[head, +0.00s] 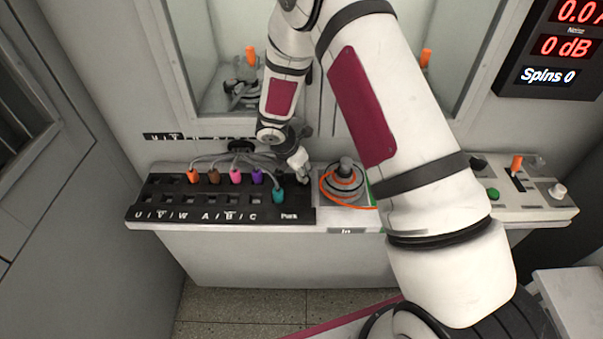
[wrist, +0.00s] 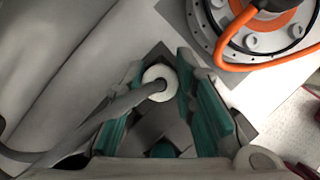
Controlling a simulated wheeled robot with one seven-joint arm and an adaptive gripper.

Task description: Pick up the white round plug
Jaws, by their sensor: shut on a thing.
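The white round plug (wrist: 154,73) shows in the wrist view between the two teal-padded fingers of my gripper (wrist: 160,66). My gripper is shut on it. A thick grey cable runs from the plug toward the lower left. In the head view my gripper (head: 298,160) is at the right end of the black socket panel (head: 160,211), above the "Park" label. The plug is hard to tell apart from the gripper there. I cannot tell whether the plug sits in a socket or is clear of the panel.
Orange (head: 193,175), brown (head: 214,176), pink (head: 235,175), purple (head: 257,177) and teal (head: 279,194) plugs stand in the panel, left of my gripper. The hub motor (head: 343,185) with an orange cable is close on the right. A control box (head: 520,205) stands farther right.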

